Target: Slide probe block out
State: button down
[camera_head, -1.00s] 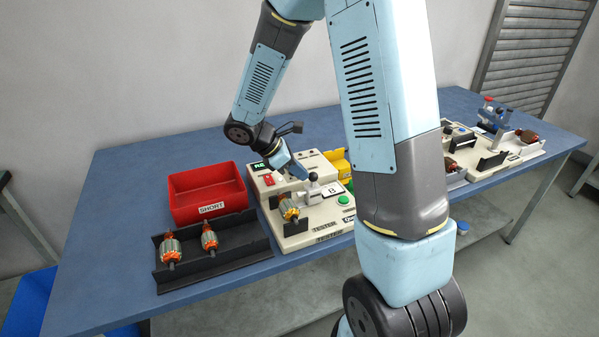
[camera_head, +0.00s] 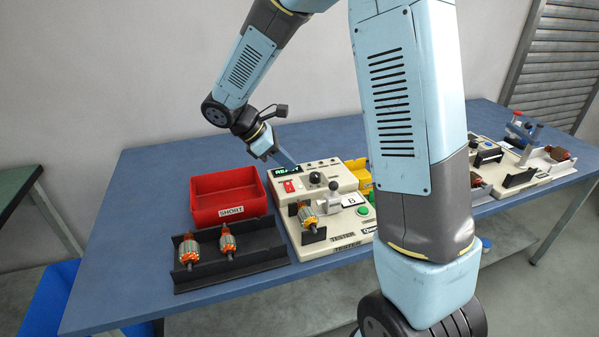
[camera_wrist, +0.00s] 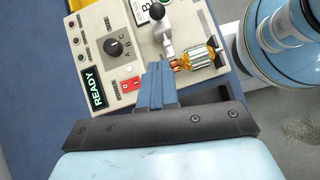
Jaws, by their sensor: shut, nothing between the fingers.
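The probe block (camera_head: 329,203) is a grey block with a black ball knob on the tester (camera_head: 350,240). It also shows in the wrist view (camera_wrist: 166,30), beside the mounted armature (camera_wrist: 200,55), which has orange windings. In the head view the armature (camera_head: 307,214) sits in its holder at the tester's front left. I cannot tell whether the probe block touches it. My gripper (camera_head: 296,165) is shut and empty, above the tester's back left, apart from the knob. In the wrist view its blue fingers (camera_wrist: 157,72) hide part of the tester.
The tester's display (camera_wrist: 92,88) reads READY, near a red switch (camera_wrist: 130,85) and a black dial (camera_wrist: 114,47). A red SHORT bin (camera_head: 231,211) and a black tray (camera_head: 250,257) with two armatures stand left. A yellow bin (camera_head: 360,175) stands behind right.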

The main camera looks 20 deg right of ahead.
jog(key=shift+v, duration=1.05)
jog(key=s+d+r+m+t+y, duration=0.3)
jog(key=s+r+m, duration=0.4)
jog(key=s, duration=0.4)
jog(key=s+d+r+m+t+y, duration=0.3)
jog(key=s+d+r+m+y, duration=0.1)
jog(key=s+d+r+m, duration=0.3)
jog(key=s+m, duration=0.2)
jog(key=s, duration=0.1)
jog(key=shift+s+d+m+t+y, duration=0.2)
jog(key=shift+s+m+t+y, duration=0.1)
jog(key=shift+s+y, duration=0.1)
